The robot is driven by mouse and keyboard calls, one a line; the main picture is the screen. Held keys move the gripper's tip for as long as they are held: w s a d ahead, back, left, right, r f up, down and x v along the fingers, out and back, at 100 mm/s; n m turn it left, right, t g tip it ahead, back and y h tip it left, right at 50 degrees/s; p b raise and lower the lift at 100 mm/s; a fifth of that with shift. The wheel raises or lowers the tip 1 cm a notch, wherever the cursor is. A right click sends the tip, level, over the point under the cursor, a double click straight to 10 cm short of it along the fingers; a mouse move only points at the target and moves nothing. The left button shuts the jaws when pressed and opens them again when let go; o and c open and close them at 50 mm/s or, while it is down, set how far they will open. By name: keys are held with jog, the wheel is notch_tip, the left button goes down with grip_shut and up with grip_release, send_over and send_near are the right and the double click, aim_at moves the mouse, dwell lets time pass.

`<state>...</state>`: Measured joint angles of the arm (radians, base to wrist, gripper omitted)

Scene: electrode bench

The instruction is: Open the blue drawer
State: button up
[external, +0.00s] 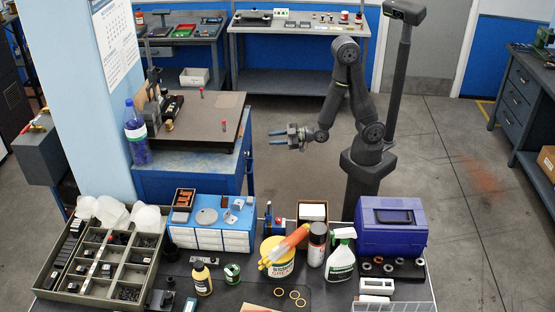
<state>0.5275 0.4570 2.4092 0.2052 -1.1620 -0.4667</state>
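A blue bench cabinet (190,186) stands left of centre under a dark worktop. No separate drawer front is clear on it from this side, and its right side is seen only edge-on. My gripper (271,138) is just right of the cabinet, at about worktop height in the picture. Its two blue-grey fingers point left, with a gap between them. They look empty and apart from the cabinet. Whether a drawer is open or shut cannot be told.
A front table holds a parts tray (37,287), a white-fronted blue organiser (210,238), a blue case (391,229), a spray bottle (341,262) and a yellow tub (278,262). A blue bottle (136,135) stands by the pillar. Floor (455,150) at right is clear.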

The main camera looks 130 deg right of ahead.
jog(key=shift+s+d+f+n, duration=0.1)
jog(key=shift+s+f+n, duration=0.1)
jog(key=shift+f+n, duration=0.65)
jog(key=shift+s+f+n, duration=0.2)
jog(key=shift+f+n, duration=0.25)
jog(key=shift+f, duration=0.7)
jog(key=shift+r, duration=0.1)
